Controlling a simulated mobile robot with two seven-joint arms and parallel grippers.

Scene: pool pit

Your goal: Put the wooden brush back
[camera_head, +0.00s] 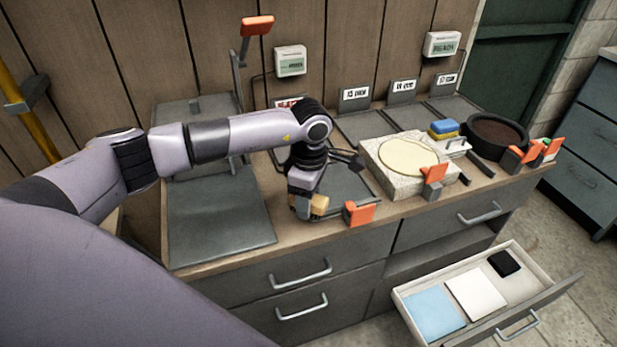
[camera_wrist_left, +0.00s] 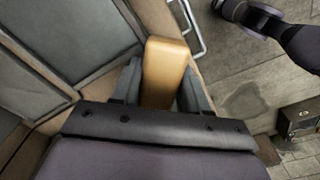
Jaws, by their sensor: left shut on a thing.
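The wooden brush (camera_head: 320,205) is a tan block at the front edge of the counter in the head view, mostly hidden by my left gripper (camera_head: 308,208). In the left wrist view the brush (camera_wrist_left: 163,72) stands between the two fingers, which are shut on it. The gripper points down over the counter's front edge, beside an orange-topped clip (camera_head: 359,213). I cannot tell whether the brush touches the counter. My right gripper is not in view.
The counter holds a grey mat (camera_head: 217,222), a stone slab with a pale disc (camera_head: 408,156), a blue and yellow sponge (camera_head: 443,129) and a dark round pan (camera_head: 497,133). Orange clips line the front edge. An open drawer (camera_head: 402,299) juts out at lower right.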

